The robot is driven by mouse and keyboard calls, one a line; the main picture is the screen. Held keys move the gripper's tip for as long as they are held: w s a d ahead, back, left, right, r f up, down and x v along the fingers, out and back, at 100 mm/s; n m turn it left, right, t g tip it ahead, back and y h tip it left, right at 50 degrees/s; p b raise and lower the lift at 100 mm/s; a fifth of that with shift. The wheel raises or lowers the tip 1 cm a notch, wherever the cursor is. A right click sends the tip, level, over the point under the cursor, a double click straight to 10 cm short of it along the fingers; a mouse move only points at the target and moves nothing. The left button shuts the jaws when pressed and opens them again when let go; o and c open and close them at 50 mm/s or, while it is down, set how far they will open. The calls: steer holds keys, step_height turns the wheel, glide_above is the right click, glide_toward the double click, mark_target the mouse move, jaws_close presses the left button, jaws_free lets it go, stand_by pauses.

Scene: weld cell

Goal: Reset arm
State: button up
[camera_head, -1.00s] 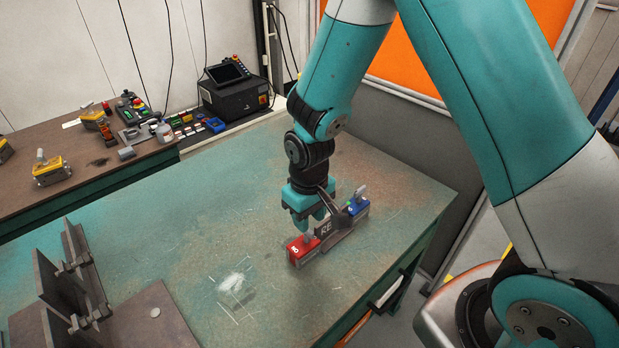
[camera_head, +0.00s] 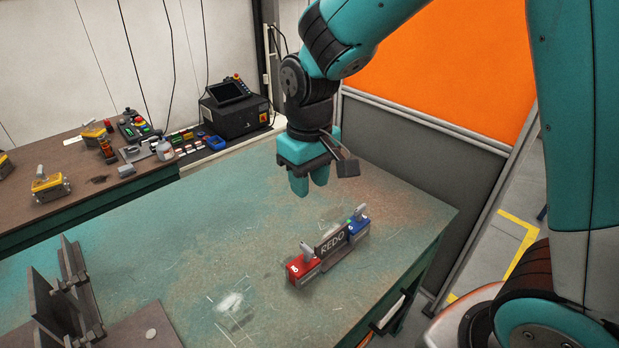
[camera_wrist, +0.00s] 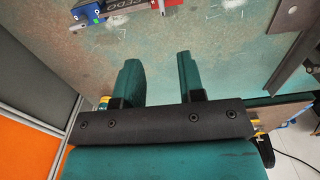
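My gripper (camera_head: 309,186) hangs above the green table (camera_head: 200,235), fingers pointing down, clear of everything on it. In the wrist view, my gripper (camera_wrist: 158,75) shows its two fingers apart with nothing between them. Below it on the table stands a dark plate marked "REDO" (camera_head: 332,243), with a red block (camera_head: 301,270) at its left end and a blue block (camera_head: 358,226) at its right end. The same red block (camera_wrist: 166,4) and blue block (camera_wrist: 88,14) show at the top of the wrist view, apart from the fingers.
Dark upright metal brackets (camera_head: 62,295) stand on a plate at the table's front left. A brown side bench (camera_head: 95,178) holds yellow boxes and small parts. A black control box (camera_head: 237,112) stands at the back. An orange and grey partition (camera_head: 425,160) borders the right. The table's middle is clear.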

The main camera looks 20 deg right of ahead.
steer(key=s+a+r+n+y, duration=0.1)
steer(key=s+r, duration=0.3)
steer(key=s, duration=0.5)
steer(key=s+a+r+n+y, duration=0.2)
steer(key=s+a+r+y, duration=0.1)
steer(key=s, duration=0.6)
steer(key=shift+s+a+r+n, duration=0.2)
steer(key=shift+a+r+n, duration=0.1)
steer(key=shift+a+r, duration=0.3)
steer(key=shift+d, duration=0.1)
stand_by(0.7)
